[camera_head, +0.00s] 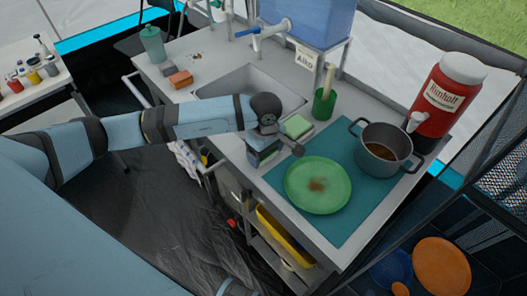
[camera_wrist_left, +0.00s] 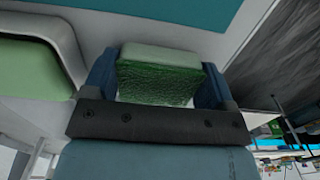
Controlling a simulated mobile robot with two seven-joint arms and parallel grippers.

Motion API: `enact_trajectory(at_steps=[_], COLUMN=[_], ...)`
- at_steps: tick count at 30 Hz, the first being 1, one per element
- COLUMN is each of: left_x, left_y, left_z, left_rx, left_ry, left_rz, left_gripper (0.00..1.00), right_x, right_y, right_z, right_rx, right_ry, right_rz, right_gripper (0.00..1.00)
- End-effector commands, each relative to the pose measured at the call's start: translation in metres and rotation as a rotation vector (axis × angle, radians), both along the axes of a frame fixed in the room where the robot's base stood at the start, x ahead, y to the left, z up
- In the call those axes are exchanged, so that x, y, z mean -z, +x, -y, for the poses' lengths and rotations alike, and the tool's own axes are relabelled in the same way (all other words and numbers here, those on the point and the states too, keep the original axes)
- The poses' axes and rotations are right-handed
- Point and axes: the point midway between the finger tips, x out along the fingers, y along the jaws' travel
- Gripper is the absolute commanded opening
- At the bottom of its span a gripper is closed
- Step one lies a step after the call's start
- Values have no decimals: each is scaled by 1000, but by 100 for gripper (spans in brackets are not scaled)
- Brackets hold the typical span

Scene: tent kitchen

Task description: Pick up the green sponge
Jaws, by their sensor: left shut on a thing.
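My left gripper (camera_head: 264,158) is at the front edge of the counter, right of the sink. In the left wrist view, its two blue fingers (camera_wrist_left: 158,82) are shut on a green sponge (camera_wrist_left: 160,78), with a rough dark green face towards the camera and a paler side above. In the head view, the gripper largely hides this sponge. A pale green block in a light-rimmed holder (camera_head: 297,125) sits on the counter just beyond the gripper. A pale green shape with a light rim (camera_wrist_left: 35,68) also shows at left in the wrist view. My right gripper is not in view.
A green plate (camera_head: 318,186) with a brown stain lies on a teal mat (camera_head: 345,222), right of the gripper. A dark pot (camera_head: 383,150), green cup (camera_head: 324,104) and red dispenser (camera_head: 446,98) stand beyond. The sink (camera_head: 262,85) is behind the arm.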

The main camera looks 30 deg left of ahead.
Motion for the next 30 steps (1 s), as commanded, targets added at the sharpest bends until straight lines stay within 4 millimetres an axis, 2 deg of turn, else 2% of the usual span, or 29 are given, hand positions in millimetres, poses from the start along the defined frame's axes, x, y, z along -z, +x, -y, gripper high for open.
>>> enact_trajectory(at_steps=[5,11,14,24,30], left_x=[-5,-28,-50,-146,-184], left_y=[0,1,1,1,1], left_z=[0,-1,0,0,0], left_rx=[0,0,1,1,0], left_ry=[1,0,-1,1,0], left_rz=[1,3,5,4,3], left_gripper=[57,57,57,57,57], right_x=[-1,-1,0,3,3], right_y=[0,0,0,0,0], right_z=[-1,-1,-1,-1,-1], right_rx=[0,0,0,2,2], right_ry=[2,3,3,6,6], right_rz=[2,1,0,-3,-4], right_gripper=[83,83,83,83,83])
